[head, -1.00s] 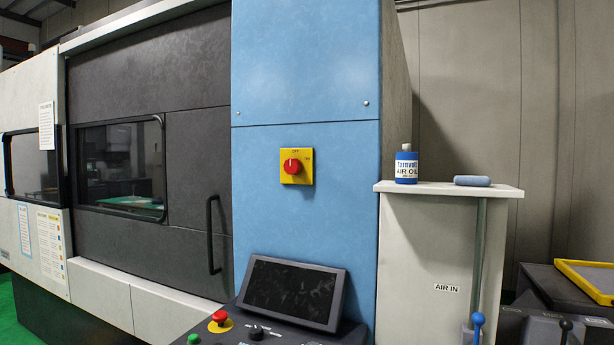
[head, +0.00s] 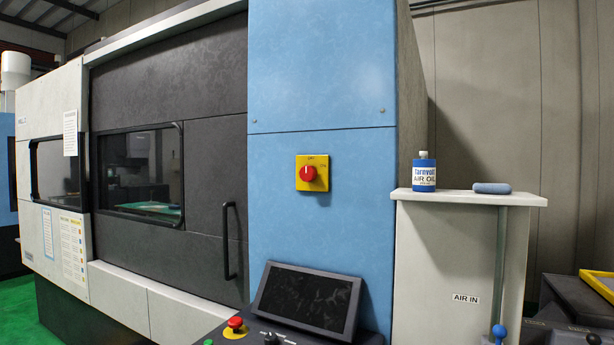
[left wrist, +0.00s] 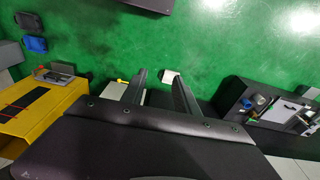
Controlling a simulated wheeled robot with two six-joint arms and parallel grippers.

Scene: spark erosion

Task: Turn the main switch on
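The main switch is a red rotary knob (head: 309,174) on a square yellow plate (head: 325,186). It sits on the blue cabinet panel (head: 322,225) in the middle of the head view. Small lettering shows along the plate's top and right side, and the knob's exact setting is too small to read surely. My left gripper (left wrist: 159,78) shows only in the left wrist view. Its two fingers are spread apart with nothing between them, above the green floor and far from the switch. My right gripper is in neither current view.
Below the switch, a control console with a tilted dark screen (head: 307,298) and a red emergency button (head: 235,322) juts forward. At right, a pale cabinet (head: 447,245) bears an air oil bottle (head: 424,174) and a blue-grey object (head: 491,188). A dark door handle (head: 228,240) stands left.

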